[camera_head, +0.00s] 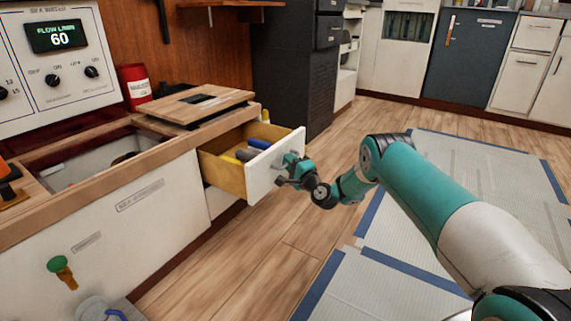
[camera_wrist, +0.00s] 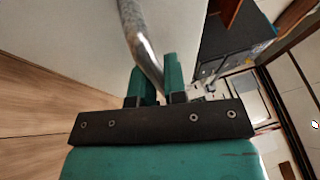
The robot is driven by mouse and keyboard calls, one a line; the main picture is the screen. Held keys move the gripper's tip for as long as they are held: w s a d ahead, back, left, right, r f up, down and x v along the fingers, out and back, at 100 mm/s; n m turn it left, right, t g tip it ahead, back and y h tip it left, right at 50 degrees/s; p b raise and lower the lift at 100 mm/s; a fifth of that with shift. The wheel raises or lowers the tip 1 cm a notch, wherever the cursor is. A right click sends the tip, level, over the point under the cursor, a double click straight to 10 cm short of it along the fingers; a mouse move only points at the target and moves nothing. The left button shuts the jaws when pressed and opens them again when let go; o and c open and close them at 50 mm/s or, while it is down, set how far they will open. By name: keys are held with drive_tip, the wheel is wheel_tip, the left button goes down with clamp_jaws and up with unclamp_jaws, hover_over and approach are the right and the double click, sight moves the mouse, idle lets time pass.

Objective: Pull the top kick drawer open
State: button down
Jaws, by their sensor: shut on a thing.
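The top kick drawer (camera_head: 273,165) stands pulled out from the counter, with a white front and wooden sides. Blue, yellow and grey items (camera_head: 247,151) lie inside it. My gripper (camera_head: 285,172) is at the outer face of the drawer front. In the wrist view my gripper (camera_wrist: 160,84) is shut on the drawer's grey metal bar handle (camera_wrist: 141,38), which runs between the two green fingers. The white drawer front (camera_wrist: 85,45) fills the upper left there. In the head view the handle is mostly hidden by my gripper.
A counter (camera_head: 110,200) with an open sunken bay is at left, with a wooden board (camera_head: 195,103) on top and a green knob (camera_head: 57,264) on its front. A dark cabinet (camera_head: 290,75) stands behind the drawer. Wooden floor (camera_head: 230,265) and blue-edged mats (camera_head: 475,170) lie clear to the right.

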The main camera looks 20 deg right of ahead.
drive_tip(key=shift+s+a, duration=0.15)
drive_tip(key=c, duration=1.4)
unclamp_jaws()
drive_tip(key=shift+c, duration=0.2)
drive_tip(key=shift+d, duration=0.3)
drive_tip(key=p+v, duration=1.7)
drive_tip(key=p, duration=0.4)
drive_tip(key=shift+s+f, duration=0.15)
drive_tip(key=shift+f, duration=0.05)
